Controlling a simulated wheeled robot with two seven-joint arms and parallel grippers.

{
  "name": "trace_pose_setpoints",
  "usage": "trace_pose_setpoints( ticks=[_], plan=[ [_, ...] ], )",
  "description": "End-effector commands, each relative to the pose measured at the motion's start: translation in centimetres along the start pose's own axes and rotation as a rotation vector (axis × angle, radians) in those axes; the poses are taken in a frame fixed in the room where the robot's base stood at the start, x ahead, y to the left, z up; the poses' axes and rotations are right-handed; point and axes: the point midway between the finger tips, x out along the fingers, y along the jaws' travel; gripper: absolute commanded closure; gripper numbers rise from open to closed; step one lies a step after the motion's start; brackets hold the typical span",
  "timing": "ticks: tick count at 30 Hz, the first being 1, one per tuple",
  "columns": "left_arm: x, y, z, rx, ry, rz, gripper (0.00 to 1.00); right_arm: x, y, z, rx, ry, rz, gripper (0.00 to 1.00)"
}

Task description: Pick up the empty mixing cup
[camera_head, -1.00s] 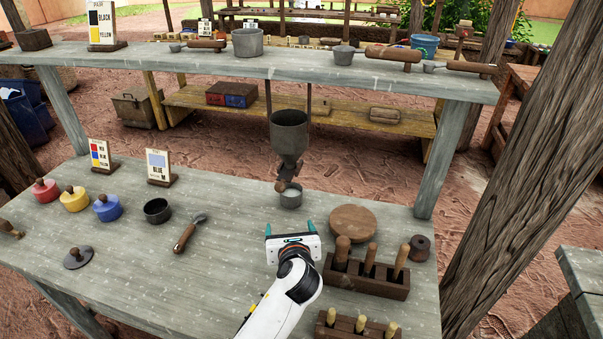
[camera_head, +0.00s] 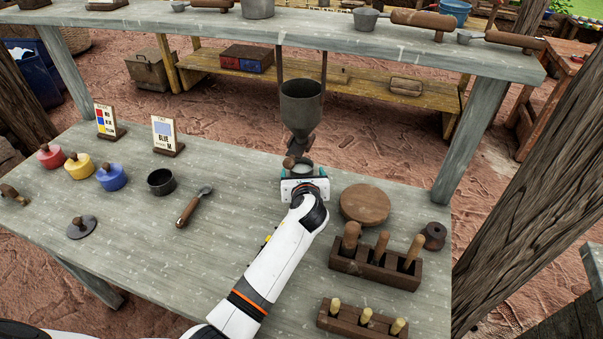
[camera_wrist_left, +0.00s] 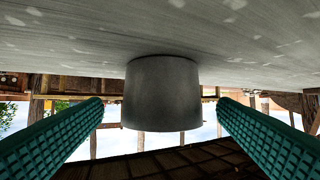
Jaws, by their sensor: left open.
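A small grey metal cup (camera_head: 302,168) stands on the table under the spout of a hanging funnel (camera_head: 302,105). My left gripper (camera_head: 304,174) is at table level on the near side of the cup and hides most of it in the head view. In the left wrist view, which is upside down, the cup (camera_wrist_left: 162,93) sits between the two open green fingers (camera_wrist_left: 160,130), a little beyond their tips, with a gap on each side. Its inside is mostly hidden. My right gripper is not in view.
A round wooden disc (camera_head: 365,204) and a wooden tool block (camera_head: 376,263) stand right of my arm. A dark bowl (camera_head: 161,182), a scoop (camera_head: 194,207) and red, yellow and blue lidded pots (camera_head: 111,177) stand left. A raised shelf (camera_head: 330,38) spans the back.

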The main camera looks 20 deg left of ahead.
Motion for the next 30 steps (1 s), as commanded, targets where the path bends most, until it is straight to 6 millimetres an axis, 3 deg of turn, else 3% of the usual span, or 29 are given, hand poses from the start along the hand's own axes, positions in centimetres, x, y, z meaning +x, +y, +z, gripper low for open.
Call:
trace_pose_setpoints(
  ticks=[7, 17, 26, 30],
  plan=[
    [3.5, -0.1, 0.4, 0.000, 0.000, 0.001, 0.18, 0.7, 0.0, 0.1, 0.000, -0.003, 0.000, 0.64],
    [4.0, -0.1, 0.3, 0.000, -0.001, 0.002, 0.20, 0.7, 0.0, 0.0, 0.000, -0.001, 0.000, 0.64],
    [3.9, -0.1, 0.4, 0.000, -0.001, 0.001, 0.69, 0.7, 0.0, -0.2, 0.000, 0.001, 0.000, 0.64],
    [3.9, -0.1, 0.3, 0.000, 0.001, 0.002, 0.70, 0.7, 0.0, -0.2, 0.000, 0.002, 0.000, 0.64]
  ],
)
